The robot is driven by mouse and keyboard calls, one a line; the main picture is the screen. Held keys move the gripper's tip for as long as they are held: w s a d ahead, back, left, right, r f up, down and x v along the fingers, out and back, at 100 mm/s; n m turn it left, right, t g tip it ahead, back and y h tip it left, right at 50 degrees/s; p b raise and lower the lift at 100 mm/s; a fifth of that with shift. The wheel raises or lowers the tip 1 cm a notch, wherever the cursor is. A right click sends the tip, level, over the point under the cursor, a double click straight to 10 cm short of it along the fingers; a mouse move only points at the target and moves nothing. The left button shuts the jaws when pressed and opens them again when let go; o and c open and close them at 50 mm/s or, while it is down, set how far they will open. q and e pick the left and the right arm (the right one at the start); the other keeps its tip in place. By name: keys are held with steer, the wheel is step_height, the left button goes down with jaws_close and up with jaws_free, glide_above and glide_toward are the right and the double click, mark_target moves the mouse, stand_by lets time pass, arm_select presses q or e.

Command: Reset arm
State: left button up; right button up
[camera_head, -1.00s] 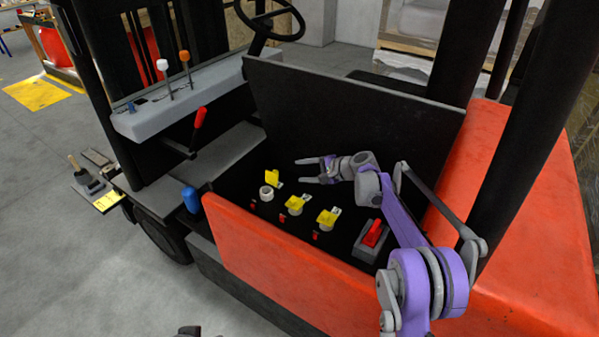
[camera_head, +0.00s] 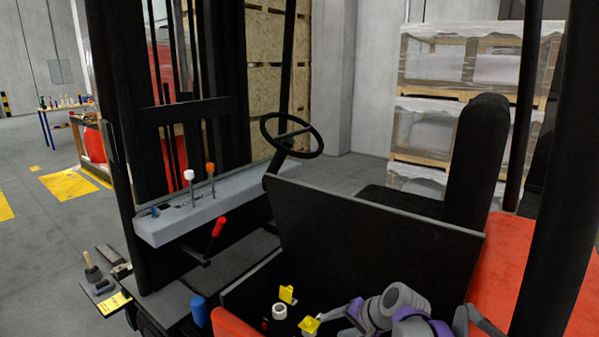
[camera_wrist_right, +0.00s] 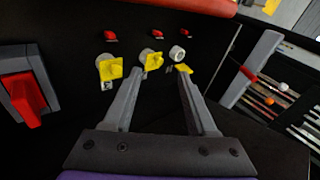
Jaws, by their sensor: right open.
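My right gripper (camera_head: 338,316) is purple and grey and sits low in the open black compartment (camera_head: 370,240) of the red vehicle, cut off by the picture's bottom edge. In the right wrist view its two grey fingers (camera_wrist_right: 160,78) are spread, with nothing held between them. A white ring (camera_wrist_right: 178,52) and yellow tabs on round mounts, one near the left fingertip (camera_wrist_right: 109,69) and one between the fingers (camera_wrist_right: 152,62), lie beyond the fingertips. I cannot tell whether a finger touches any of them. My left gripper is not in view.
A red switch (camera_wrist_right: 22,100) on a grey base is left of the fingers in the wrist view. A steering wheel (camera_head: 292,135), lever console (camera_head: 190,216), red-handled lever (camera_head: 218,227) and black seat (camera_head: 475,160) surround the compartment. A blue cylinder (camera_head: 199,312) stands left.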

steer(key=s+d+f+n+h, duration=0.2)
steer(key=s, duration=0.7)
steer(key=s+d+f+n+h, duration=0.2)
steer(key=s+d, duration=0.1)
steer(key=s, duration=0.7)
steer(key=s+d+f+n+h, duration=0.1)
steer(key=s+d+f+n, duration=0.1)
steer(key=s, duration=0.8)
steer(key=shift+s+d+f+h+p, duration=0.2)
steer(key=shift+d+f+h+p, duration=0.2)
steer(key=shift+d+f, duration=0.3)
